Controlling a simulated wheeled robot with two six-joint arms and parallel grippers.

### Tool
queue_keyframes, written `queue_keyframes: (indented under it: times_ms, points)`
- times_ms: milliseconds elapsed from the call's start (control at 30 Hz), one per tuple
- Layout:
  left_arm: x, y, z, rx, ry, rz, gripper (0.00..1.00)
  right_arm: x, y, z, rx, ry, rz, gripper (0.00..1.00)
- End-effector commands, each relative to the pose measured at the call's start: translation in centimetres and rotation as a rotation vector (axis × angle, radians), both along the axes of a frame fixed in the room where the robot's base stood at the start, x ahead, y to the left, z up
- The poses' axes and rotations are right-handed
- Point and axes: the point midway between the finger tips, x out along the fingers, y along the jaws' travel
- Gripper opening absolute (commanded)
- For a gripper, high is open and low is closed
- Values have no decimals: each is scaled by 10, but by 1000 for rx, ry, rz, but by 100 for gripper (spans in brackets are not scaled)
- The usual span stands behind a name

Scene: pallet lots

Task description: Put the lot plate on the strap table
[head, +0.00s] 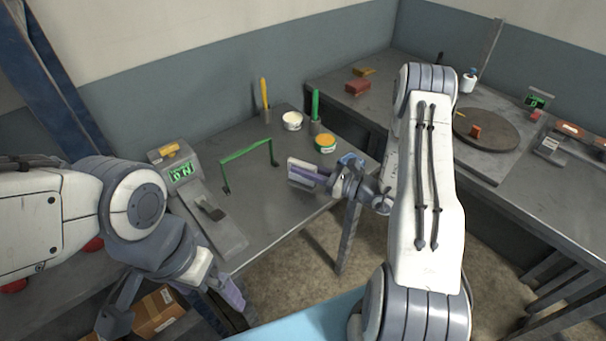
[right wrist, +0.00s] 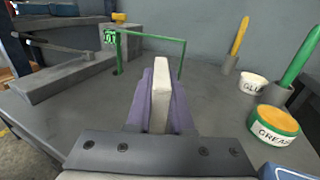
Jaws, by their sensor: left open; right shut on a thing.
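My right gripper (head: 312,176) is shut on a pale, flat piece, seen edge-on between the lilac fingers in the right wrist view (right wrist: 160,95). It looks like the lot plate (head: 301,164); its face cannot be read. The gripper holds it over the right front part of a grey metal table (head: 285,198) with a green arch (head: 245,152). Whether it touches the tabletop cannot be told. A second grey bench (head: 490,185) stands at the right; no label shows which is the strap table. My left gripper (head: 172,305) is open and empty, low at the near left.
A scale-like device with a green display (head: 180,172) stands on the table's left. Glue (head: 292,121) and grease (head: 325,143) pots and holders with a yellow (head: 264,93) and a green stick (head: 315,104) stand at the back. The right bench carries a round turntable (head: 475,133).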

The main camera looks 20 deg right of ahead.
Motion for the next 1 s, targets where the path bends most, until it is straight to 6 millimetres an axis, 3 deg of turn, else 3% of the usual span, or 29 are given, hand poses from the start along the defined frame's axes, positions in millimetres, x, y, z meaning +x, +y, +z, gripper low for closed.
queue_keyframes:
  times_ms: [200, 600, 633, 700, 1000]
  points:
    - [0, 0, 2, 0, 0, 0, 100, 0, 0, -26, 1, 1, 0, 0]
    - [0, 0, -3, 0, 0, 0, 100, 0, 0, -31, 1, 0, 0, 0]
    - [0, 0, -1, 0, 0, 0, 100, 0, 0, -30, 1, 1, 0, 31]
    - [0, 0, -1, 0, 0, 0, 100, 0, 0, -30, 1, 1, 0, 50]
    - [0, 0, 0, 0, 0, 0, 100, 0, 0, -28, 1, 1, 0, 50]
